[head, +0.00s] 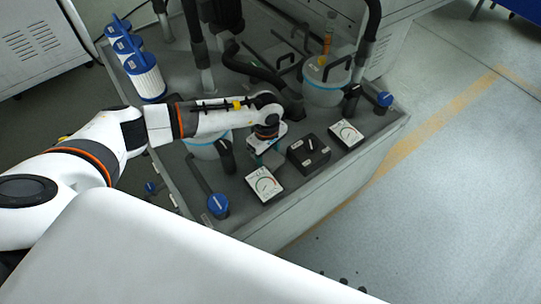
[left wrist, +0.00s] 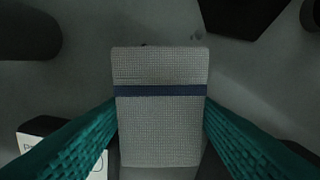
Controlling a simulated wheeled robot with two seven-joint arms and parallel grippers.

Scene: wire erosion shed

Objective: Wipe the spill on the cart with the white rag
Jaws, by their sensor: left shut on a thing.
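My left gripper (head: 267,154) reaches down over the grey cart (head: 325,186), between a round blue-ringed vessel and a black box. In the left wrist view its two teal fingers close from both sides on the white rag (left wrist: 160,135), a folded light cloth with a dark blue stripe. The rag lies flat to the camera; I cannot tell whether it touches the cart top. In the head view the rag is mostly hidden by the gripper. I cannot make out the spill in either view. My right gripper is not in view.
Close around the gripper stand a dial gauge (head: 264,185), a black box with a switch (head: 308,153), and a second gauge (head: 346,135). A blue-handled valve (head: 218,204), a blue-ringed vessel (head: 326,82) and white filter cartridges (head: 146,76) also crowd the cart. The floor at right is open.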

